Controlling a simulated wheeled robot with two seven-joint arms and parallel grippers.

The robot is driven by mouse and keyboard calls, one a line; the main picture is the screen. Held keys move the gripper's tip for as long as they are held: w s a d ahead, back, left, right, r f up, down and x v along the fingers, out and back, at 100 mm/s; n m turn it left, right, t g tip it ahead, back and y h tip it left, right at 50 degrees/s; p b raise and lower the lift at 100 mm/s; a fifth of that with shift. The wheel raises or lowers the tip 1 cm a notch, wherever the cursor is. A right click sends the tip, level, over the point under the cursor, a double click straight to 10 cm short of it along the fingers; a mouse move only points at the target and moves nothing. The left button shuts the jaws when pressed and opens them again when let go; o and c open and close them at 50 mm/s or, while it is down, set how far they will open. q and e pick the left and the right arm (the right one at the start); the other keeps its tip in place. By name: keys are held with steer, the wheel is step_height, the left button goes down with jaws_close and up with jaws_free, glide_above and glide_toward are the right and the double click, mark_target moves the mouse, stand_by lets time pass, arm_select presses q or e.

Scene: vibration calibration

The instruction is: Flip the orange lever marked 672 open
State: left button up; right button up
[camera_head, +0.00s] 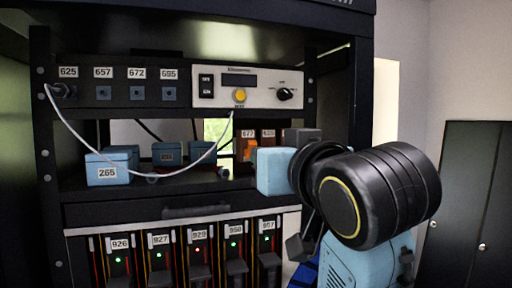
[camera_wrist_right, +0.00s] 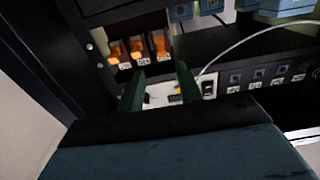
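Orange levers stand in a row in the rack's middle bay. The leftmost orange lever (camera_head: 246,148) in the head view has a tag that looks like 672, but the last digit is unclear. A second lever is partly seen beside it; my right arm covers the rest. The wrist view is roughly upside down and shows three levers with tags too small to read; the rightmost lever (camera_wrist_right: 160,43) seems to be the same one. My right gripper (camera_wrist_right: 159,74) is open and empty, its two green fingers apart below that lever in the picture. My left gripper is not in view.
A shelf above holds sockets, including one marked 672 (camera_head: 136,93), and a white control panel (camera_head: 263,87). A white cable (camera_head: 100,150) hangs in front. Blue boxes (camera_head: 108,168) sit left of the levers. Several numbered modules (camera_head: 199,262) fill the lower bay.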

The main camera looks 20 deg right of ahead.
steer(key=w+p, duration=0.2)
steer(key=w, duration=0.7)
steer(key=shift+a, duration=0.2)
jaws_close()
